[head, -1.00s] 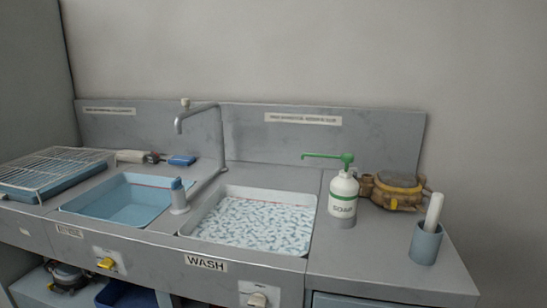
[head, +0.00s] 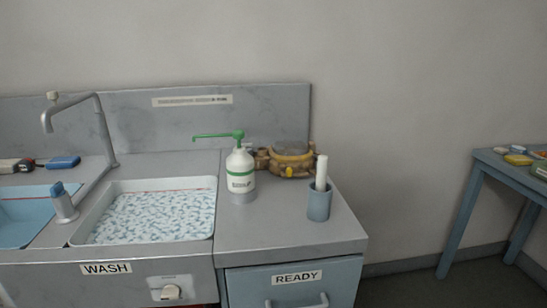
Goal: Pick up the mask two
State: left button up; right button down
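I cannot make out any thing that is clearly mask two. A rounded brown and yellow device (head: 291,160) sits on the counter at the back right of the sink unit, partly hidden by the soap bottle and a white roll. I cannot tell whether it is a mask. Neither of my grippers shows in the head view.
The wash basin (head: 213,210) has foamy water, with a tap (head: 103,125) to its left. A soap bottle (head: 240,172) and a blue cup (head: 319,205) holding a white roll stand on the counter. A blue table (head: 505,170) is at far right, with open floor between.

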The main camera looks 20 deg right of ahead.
aim_at(295, 154)
jog(key=k, duration=0.6)
jog(key=u, duration=2.8)
jog(key=k+l+u, duration=0.35)
jog(key=k, duration=0.25)
jog(key=k+l, duration=0.4)
jog(key=k, duration=0.15)
jog(key=k+l, duration=0.4)
jog(key=k, duration=0.15)
jog(key=k+l, duration=0.4)
jog(key=k, duration=0.15)
jog(key=k+l, duration=0.4)
jog(key=k, duration=0.15)
